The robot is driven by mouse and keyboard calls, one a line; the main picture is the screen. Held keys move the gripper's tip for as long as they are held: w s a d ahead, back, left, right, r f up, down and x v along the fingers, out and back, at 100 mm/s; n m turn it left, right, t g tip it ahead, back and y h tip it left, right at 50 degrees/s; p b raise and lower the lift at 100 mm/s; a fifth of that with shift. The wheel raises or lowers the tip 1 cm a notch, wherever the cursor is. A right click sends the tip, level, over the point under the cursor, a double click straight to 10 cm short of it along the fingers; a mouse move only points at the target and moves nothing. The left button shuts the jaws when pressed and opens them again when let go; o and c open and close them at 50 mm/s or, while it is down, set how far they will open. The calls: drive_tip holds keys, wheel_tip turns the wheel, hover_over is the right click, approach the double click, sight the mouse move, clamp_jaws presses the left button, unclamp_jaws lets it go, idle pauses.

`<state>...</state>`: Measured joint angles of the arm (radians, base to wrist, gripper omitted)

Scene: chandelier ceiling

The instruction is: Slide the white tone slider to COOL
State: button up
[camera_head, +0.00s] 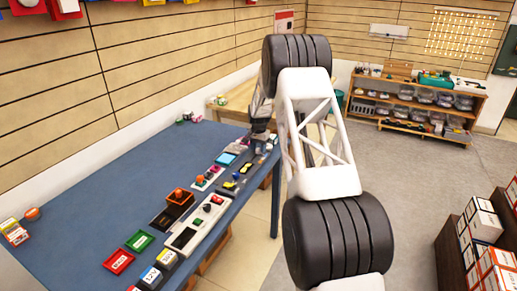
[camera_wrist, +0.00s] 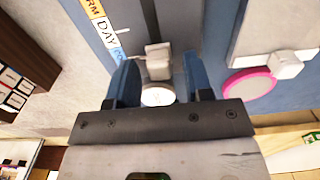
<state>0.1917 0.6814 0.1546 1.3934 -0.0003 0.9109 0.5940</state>
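In the wrist view, a white slider knob (camera_wrist: 158,60) stands in a dark track between the two blue fingers of my gripper (camera_wrist: 160,78). Gaps show on both sides of the knob, so the fingers are open around it and not clamped. A white round disc (camera_wrist: 157,96) lies just below the knob in the picture; I cannot tell whether it belongs to the slider. Left of the track is a label strip (camera_wrist: 107,33) with a partly cut-off WARM, DAY, and a blue end mostly hidden by the left finger. In the head view, my gripper (camera_head: 262,132) is low over the table's far part.
A pink disc (camera_wrist: 250,82) with a white block (camera_wrist: 286,65) is right of the fingers in the wrist view. In the head view, the blue table (camera_head: 95,190) carries several panels and trays along its right edge, including a green tray (camera_head: 140,241). Its left part is mostly clear.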

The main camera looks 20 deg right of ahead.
sight(259, 148)
drive_tip(key=shift+r, duration=3.9)
